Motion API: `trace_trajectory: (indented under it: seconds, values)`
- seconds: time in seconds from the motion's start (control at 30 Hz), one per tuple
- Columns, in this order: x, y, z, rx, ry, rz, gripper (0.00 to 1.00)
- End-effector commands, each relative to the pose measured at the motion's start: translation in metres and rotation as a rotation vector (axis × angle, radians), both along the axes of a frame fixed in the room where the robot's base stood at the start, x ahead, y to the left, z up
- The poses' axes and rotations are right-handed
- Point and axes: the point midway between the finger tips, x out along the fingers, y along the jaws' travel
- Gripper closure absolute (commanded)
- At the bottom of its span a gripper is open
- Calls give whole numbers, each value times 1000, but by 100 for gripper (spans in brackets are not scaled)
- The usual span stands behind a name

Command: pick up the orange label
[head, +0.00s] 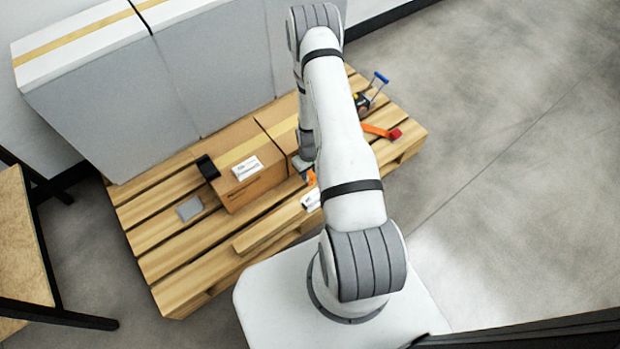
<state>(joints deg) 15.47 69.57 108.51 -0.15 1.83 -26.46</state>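A small orange patch (311,177), which may be the orange label, shows beside the end of my arm, right of the cardboard box. My upper arm link hides part of it. My gripper (306,170) points down near this patch, and the patch seems very close to it. The fingers are too small and too covered to tell whether they are open or touching it. A longer orange strip (376,130) with a red end lies further right on the pallet.
The wooden pallet (165,262) carries cardboard boxes (255,185), a black item (208,168), a grey square (190,208), a white item (311,200) and a blue-handled tool (379,79). Tall grey boxes (115,100) stand behind. A table (18,235) is at left; open floor is at right.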

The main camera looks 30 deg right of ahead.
Motion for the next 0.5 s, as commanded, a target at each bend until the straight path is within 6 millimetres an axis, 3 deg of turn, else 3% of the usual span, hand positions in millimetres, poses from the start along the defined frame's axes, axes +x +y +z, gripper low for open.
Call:
trace_trajectory:
  seconds: [0.23,0.5]
  values:
    - [1,3,-41,1,2,-1,67]
    - [1,2,-45,0,1,-2,67]
